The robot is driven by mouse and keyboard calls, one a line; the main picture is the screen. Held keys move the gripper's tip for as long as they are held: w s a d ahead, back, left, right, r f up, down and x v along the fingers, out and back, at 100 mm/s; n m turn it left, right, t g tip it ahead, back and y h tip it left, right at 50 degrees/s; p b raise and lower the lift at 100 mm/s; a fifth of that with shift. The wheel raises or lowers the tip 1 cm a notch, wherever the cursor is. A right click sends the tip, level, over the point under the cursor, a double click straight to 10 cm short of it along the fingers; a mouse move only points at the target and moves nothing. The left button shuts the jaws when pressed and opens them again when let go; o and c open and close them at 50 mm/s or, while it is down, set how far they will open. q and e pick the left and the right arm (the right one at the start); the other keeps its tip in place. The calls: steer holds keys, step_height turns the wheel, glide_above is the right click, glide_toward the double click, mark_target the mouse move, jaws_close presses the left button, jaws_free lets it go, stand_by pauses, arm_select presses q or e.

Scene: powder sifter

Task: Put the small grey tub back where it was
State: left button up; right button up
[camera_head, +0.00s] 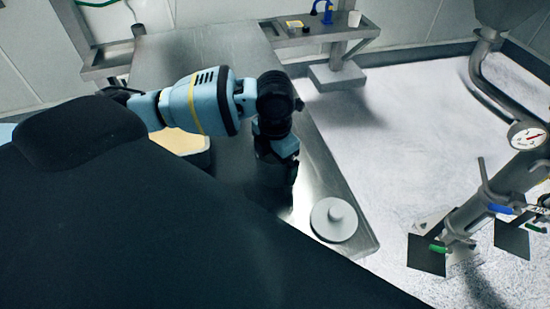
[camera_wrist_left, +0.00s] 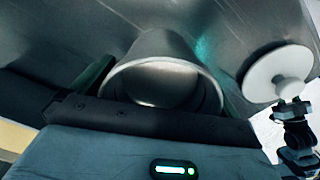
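The small grey tub (camera_wrist_left: 160,45) shows in the left wrist view, directly in front of my left gripper, its round open rim towards the camera. The palm edge hides the near part of the rim. I cannot tell whether the fingers touch the tub. In the head view my left gripper (camera_head: 277,178) points down over the metal table, left of the white lid. I cannot pick out the tub there.
A white round lid with a knob (camera_head: 335,219) lies near the metal table's (camera_head: 325,165) right corner; it also shows in the left wrist view (camera_wrist_left: 278,73). A yellowish container (camera_head: 185,142) is partly hidden behind my arm. A side shelf (camera_head: 318,36) holds small items. Pipework with a gauge (camera_head: 527,136) stands at right.

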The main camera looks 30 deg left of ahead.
arm_select(q)
step_height(320, 180, up, 12)
steer(key=shift+r+p, duration=0.2)
steer(key=shift+p, duration=0.1)
stand_by(0.3)
